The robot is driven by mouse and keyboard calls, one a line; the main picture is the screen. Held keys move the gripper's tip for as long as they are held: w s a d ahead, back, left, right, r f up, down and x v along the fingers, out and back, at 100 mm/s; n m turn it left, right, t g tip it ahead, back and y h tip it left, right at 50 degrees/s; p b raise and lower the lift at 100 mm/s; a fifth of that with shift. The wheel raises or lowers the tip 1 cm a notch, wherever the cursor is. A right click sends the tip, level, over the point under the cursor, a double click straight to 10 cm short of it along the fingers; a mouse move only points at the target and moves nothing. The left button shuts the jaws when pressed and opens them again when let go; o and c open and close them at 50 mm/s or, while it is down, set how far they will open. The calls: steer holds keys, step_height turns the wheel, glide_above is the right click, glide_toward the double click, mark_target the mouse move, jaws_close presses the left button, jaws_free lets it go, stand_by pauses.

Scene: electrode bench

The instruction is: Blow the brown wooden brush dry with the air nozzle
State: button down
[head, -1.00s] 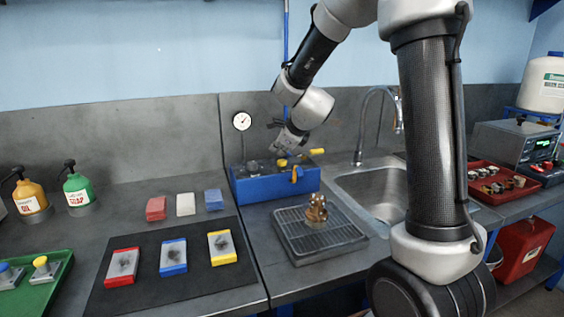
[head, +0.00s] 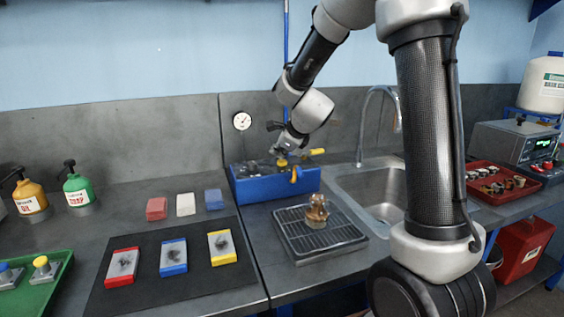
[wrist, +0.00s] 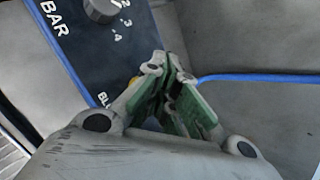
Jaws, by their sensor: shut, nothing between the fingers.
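The brown wooden brush (head: 316,212) stands upright on the black drain grate (head: 318,236) in front of the blue box. The blue air box (head: 273,186) has an orange, nozzle-like part (head: 296,174) on its front and a yellow part (head: 317,152) at its right end. My gripper (head: 281,154) is over the top of this box, close to a yellow button (head: 282,162). In the wrist view my gripper (wrist: 170,88) is shut and empty above the box's lettered panel. A sliver of yellow shows by its fingers; whether they touch it I cannot tell.
A gauge (head: 242,121) stands behind the box. The sink (head: 375,188) and its tap (head: 381,92) are to the right. Colored blocks and plates lie left, around a black mat (head: 200,279). A blue hose (wrist: 260,78) runs right of my fingers.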

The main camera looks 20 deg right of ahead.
mark_target(279, 161)
steer(key=shift+f, duration=0.65)
stand_by(0.5)
steer(key=shift+r, duration=1.05)
steer(key=shift+r, duration=0.1)
steer(key=shift+r, duration=2.45)
steer(key=shift+s, duration=0.1)
